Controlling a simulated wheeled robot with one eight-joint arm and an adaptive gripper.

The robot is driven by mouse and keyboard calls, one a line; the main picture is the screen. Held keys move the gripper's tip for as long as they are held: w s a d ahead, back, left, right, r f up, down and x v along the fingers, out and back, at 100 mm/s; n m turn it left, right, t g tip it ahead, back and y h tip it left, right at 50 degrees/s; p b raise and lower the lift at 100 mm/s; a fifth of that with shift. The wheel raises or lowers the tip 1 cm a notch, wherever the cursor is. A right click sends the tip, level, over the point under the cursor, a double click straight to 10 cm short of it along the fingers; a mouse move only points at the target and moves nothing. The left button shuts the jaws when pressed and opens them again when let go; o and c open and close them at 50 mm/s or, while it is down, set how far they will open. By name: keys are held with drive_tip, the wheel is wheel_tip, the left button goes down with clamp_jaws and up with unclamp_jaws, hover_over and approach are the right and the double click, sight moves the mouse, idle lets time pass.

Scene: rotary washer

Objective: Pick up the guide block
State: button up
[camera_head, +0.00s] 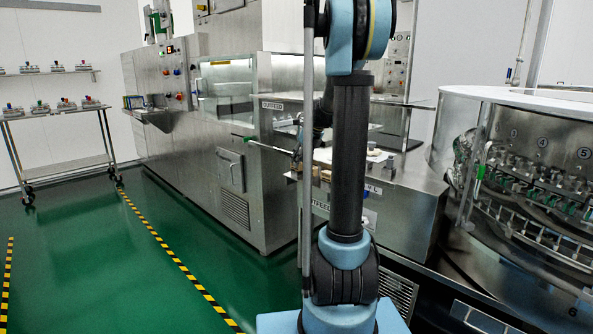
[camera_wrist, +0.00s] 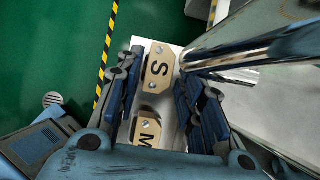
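In the wrist view, a tan guide block marked S (camera_wrist: 159,70) lies on a white surface (camera_wrist: 140,43), with a screw near each end. A second tan block marked M (camera_wrist: 147,128) lies nearer my wrist, partly hidden by my gripper body. My gripper (camera_wrist: 158,72) is open, with one finger on each side of the S block. Narrow gaps seem to show beside the block; contact is not clear. In the head view, small tan blocks (camera_head: 325,175) show at the machine's front ledge, partly behind my arm. My gripper is mostly hidden there.
Shiny metal bars (camera_wrist: 235,55) stand close to the right finger in the wrist view. A steel machine (camera_head: 225,150) stands to the left and a rotary washer (camera_head: 530,190) to the right. A cart (camera_head: 65,165) stands far left. The green floor is clear.

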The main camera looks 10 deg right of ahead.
drive_tip(key=shift+x, duration=0.95)
clamp_jaws()
drive_tip(key=shift+r, duration=0.1)
